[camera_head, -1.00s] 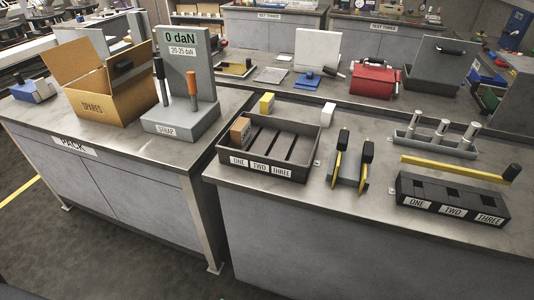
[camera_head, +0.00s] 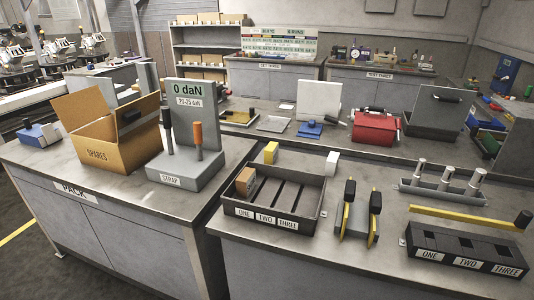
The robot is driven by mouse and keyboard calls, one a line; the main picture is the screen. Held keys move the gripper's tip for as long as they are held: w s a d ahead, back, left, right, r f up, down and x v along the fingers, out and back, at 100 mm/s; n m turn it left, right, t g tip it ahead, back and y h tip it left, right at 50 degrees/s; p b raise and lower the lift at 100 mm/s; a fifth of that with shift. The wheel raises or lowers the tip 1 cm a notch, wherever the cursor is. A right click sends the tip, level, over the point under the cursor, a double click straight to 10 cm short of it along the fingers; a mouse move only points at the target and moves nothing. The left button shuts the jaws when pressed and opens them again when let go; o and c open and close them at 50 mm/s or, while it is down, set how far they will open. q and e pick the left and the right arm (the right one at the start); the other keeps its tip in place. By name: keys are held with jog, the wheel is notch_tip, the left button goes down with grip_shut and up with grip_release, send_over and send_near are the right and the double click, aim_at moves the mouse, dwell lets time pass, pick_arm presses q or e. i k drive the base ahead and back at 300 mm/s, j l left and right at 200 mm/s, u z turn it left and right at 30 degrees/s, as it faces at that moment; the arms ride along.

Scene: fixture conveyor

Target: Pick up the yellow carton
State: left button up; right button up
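A small yellow carton (camera_head: 271,152) stands on the right-hand bench, just behind the back left corner of a dark tray (camera_head: 316,212) labelled ONE, TWO, THREE. A white block (camera_head: 332,163) stands to its right, behind the same tray. An orange-brown carton (camera_head: 245,181) sits inside the tray at its left end, in the compartment by label ONE. Neither of my grippers shows in the head view.
A grey STRAP stand (camera_head: 195,130) and an open SPARES box (camera_head: 110,130) stand on the PACK bench at left. A red case (camera_head: 374,128) is farther back.

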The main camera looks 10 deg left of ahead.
aim_at(271, 152)
jog(key=i+j, duration=0.15)
jog(key=j, duration=0.25)
jog(key=i+j+u, duration=0.1)
jog(key=j, duration=0.35)
jog(key=i+j, duration=0.15)
jog(key=j, duration=0.25)
jog(key=i+j+u, duration=0.1)
jog(key=j, duration=0.3)
jog(key=i+j, duration=0.2)
jog(key=j, duration=0.2)
jog(key=i+j, duration=0.2)
jog(key=j, duration=0.2)
jog(key=i+j+u, duration=0.1)
jog(key=j, duration=0.3)
